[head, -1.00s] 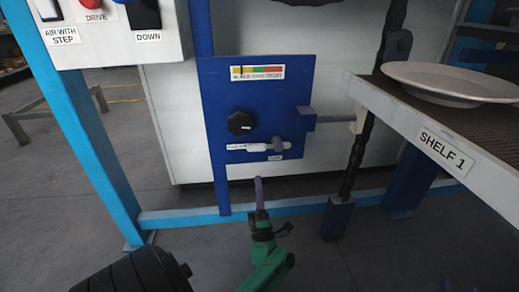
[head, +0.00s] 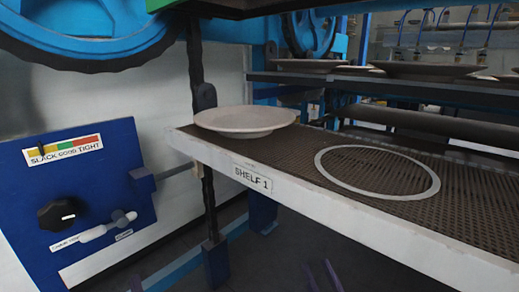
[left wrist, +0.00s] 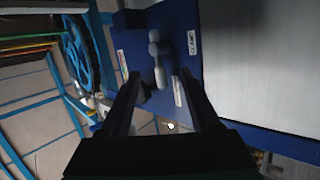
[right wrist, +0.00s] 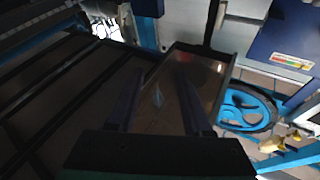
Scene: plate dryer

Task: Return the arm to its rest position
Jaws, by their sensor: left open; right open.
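My left gripper (left wrist: 160,75) is open in the left wrist view. Its dark fingers point toward the blue control panel (left wrist: 185,20), and a grey lever (left wrist: 158,60) shows beyond them with nothing gripped. In the head view only a small dark tip (head: 136,285), which may be my left gripper, shows at the bottom edge. My right gripper (right wrist: 158,72) is open and empty in the right wrist view. Its two purple fingertips (head: 322,275) also show at the bottom of the head view, below and in front of the shelf. The rest of both arms is out of the head view.
Shelf 1 (head: 340,235) juts out with a white plate (head: 245,120) and a pale ring marking (head: 378,173) on its mesh. The blue panel (head: 105,165) with a black knob (head: 57,213) stands at left. Plates sit on a rack (head: 300,78) behind.

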